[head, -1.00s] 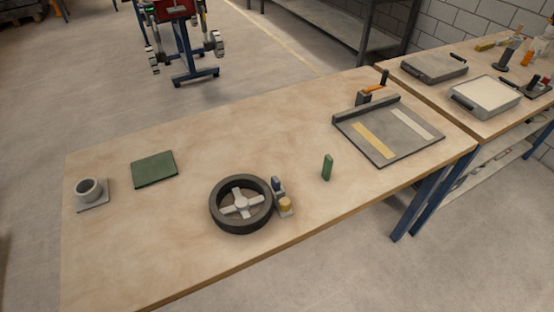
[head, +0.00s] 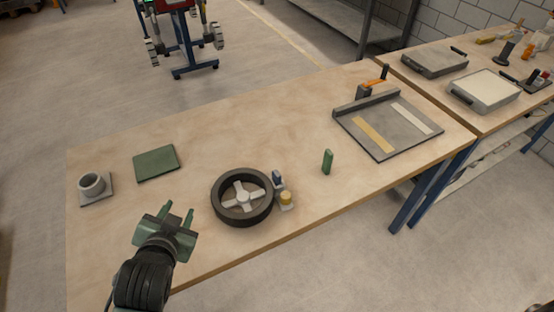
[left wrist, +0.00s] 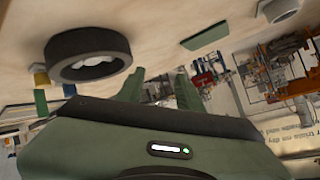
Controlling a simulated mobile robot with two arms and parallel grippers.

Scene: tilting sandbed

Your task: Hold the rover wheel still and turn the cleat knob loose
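The rover wheel (head: 242,216) is a dark ring with light spokes, lying flat on the workbench. It also shows in the left wrist view (left wrist: 88,72). A small fixture stands against its right side, with a blue part and a yellow knob (head: 286,197), which looks like the cleat knob. My left gripper (head: 177,212) is green, with its two fingers apart and nothing between them. It is left of the wheel, not touching it. In the left wrist view the fingers (left wrist: 160,88) also stand apart. My right gripper is not in view.
A green upright block (head: 327,161) stands right of the wheel. A green mat (head: 156,163) and a grey cup on a plate (head: 92,184) are at the left. A grey tray (head: 410,146) lies at the right. The bench between is mostly clear.

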